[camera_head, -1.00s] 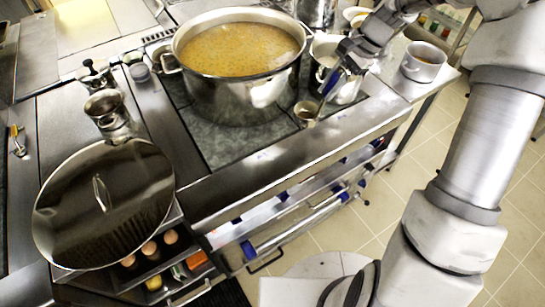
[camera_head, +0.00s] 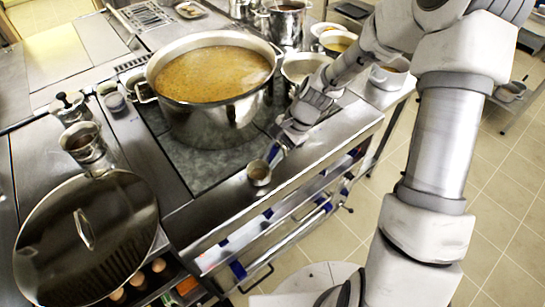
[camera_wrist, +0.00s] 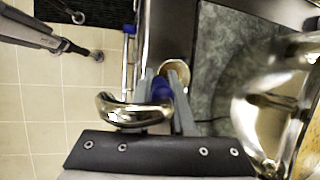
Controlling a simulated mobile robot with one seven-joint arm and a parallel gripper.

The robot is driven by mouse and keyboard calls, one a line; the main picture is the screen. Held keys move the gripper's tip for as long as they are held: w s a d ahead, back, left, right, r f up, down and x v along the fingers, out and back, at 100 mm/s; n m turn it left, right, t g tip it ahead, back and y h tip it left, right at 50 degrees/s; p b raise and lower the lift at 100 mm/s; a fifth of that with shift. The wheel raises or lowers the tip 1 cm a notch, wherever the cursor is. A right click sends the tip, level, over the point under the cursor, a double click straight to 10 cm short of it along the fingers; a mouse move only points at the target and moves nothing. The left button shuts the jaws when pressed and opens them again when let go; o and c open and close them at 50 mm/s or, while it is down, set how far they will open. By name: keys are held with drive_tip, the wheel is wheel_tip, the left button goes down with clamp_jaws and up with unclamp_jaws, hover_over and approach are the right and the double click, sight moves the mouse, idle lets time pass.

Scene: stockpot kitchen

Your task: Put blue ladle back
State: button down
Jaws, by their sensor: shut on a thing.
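The blue ladle shows as a small metal bowl (camera_head: 259,174) with a blue handle (camera_head: 275,153). My gripper (camera_head: 279,143) is shut on the handle, and the bowl hangs below it over the counter's front edge strip. In the wrist view, the blue handle (camera_wrist: 161,90) is between the two fingers of my gripper (camera_wrist: 163,95), with the bowl (camera_wrist: 175,73) beyond. I cannot tell whether the bowl touches the counter. The upper end of the handle is hidden in the head view.
A large stockpot of soup (camera_head: 212,110) stands on the cooktop, left of my gripper. A smaller pot (camera_head: 303,70) stands behind my gripper. A large lid (camera_head: 85,240) and metal canisters (camera_head: 82,142) are at the left. Blue-ended rails (camera_head: 300,212) run along the counter front.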

drive_tip(key=shift+f, duration=0.6)
drive_tip(key=shift+f, duration=0.2)
drive_tip(key=c, duration=0.8)
unclamp_jaws()
drive_tip(key=shift+r, duration=0.15)
drive_tip(key=shift+r, duration=0.2)
drive_tip(key=v, duration=1.1)
drive_tip(key=shift+d+r+b, duration=0.3)
drive_tip(key=shift+b, duration=0.05)
